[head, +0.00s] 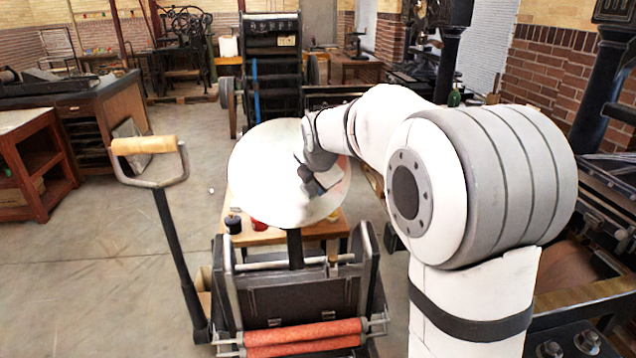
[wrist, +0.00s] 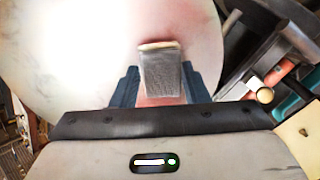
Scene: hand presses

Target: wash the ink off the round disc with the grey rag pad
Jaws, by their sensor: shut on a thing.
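The round disc (head: 262,175) is pale and stands tilted above the black hand press in the head view. It fills much of the wrist view (wrist: 75,60), with a strong white glare on its left. A faint reddish ink smear shows at its upper middle and right, and below the pad in the wrist view. My gripper (wrist: 160,85) is shut on the grey rag pad (wrist: 160,75), which lies in front of the disc's face. Whether the pad touches the disc I cannot tell. In the head view my gripper (head: 318,182) is over the disc's right part.
The press has a lever with a wooden handle (head: 144,145) at left and red rollers (head: 300,338) below. A wooden table (head: 270,237) behind it bears a dark pot (head: 233,223) and a red one (head: 258,224). Open floor (head: 110,270) lies left.

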